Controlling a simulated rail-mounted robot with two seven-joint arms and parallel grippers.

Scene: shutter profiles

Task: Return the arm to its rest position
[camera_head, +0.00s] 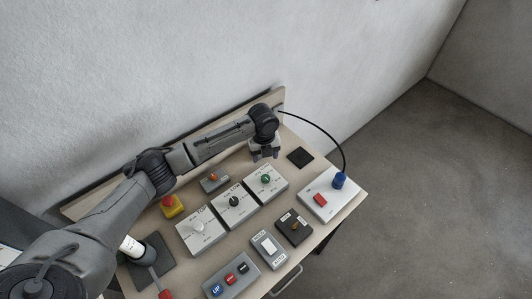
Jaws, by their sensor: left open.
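My left arm comes in from the lower left and reaches across the back of the table. Its gripper (266,156) points down above the back part of the table, just behind the panel with the green knob (265,180). The gripper is open; nothing shows between its fingers, though they are small and partly hidden by the wrist. I cannot tell its exact height above the table. My right gripper is out of view.
The wooden table (213,250) holds three white knob panels, a yellow box with a red button (172,206), a small orange-knob box (214,181), a black square (300,157), and a white box with a blue plug and cable (329,203). A wall stands behind.

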